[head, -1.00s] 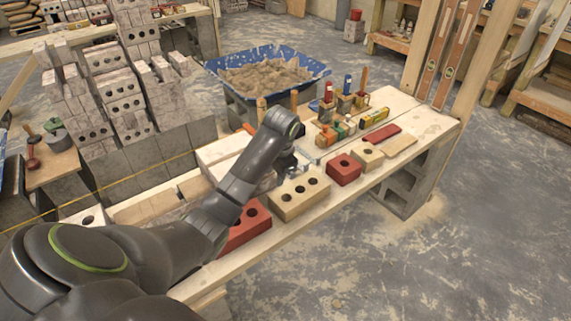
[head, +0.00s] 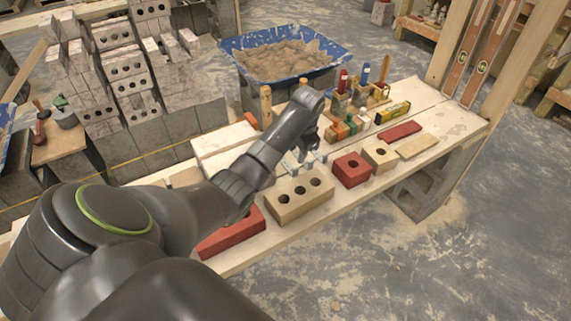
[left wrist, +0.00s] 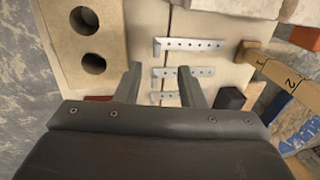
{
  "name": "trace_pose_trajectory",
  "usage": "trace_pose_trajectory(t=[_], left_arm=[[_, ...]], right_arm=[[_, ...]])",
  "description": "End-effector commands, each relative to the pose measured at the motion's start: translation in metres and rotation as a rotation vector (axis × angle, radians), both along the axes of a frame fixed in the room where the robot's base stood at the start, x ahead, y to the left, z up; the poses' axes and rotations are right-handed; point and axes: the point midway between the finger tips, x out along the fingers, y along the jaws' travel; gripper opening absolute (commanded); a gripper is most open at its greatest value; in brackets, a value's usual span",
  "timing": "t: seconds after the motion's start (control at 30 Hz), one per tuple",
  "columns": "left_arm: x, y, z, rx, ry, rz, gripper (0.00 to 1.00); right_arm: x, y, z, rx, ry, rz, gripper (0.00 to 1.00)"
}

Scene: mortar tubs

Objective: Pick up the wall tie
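Several perforated grey metal wall ties lie on the pale bench top. In the left wrist view, the farthest wall tie (left wrist: 190,44) lies beyond my fingertips. A middle wall tie (left wrist: 200,71) lies crosswise by the fingertips, and a nearer one (left wrist: 168,96) shows partly between the fingers. My left gripper (left wrist: 159,68) is open, with nothing between its fingers that I can see held. In the head view, the left gripper (head: 312,142) is above the wall ties (head: 303,160), behind the cream three-hole brick. My right gripper is not in view.
Wooden-handled tools (head: 266,107) and a yellow level (head: 393,112) stand or lie behind. A blue mortar tub (head: 335,62) is beyond.

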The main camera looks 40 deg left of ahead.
Motion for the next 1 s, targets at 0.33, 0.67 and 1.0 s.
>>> trace_pose_trajectory(t=[0.33, 0.67, 1.0], left_arm=[[0.003, 0.006, -0.038, 0.001, 0.0, -0.001, 0.35], [0.006, 0.009, -0.082, 0.0, 0.0, 0.0, 0.35], [0.007, 0.01, -0.086, 0.001, -0.002, -0.001, 0.33]], right_arm=[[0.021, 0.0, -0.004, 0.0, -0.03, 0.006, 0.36], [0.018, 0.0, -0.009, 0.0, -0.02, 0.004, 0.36], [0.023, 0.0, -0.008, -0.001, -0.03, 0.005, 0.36]])
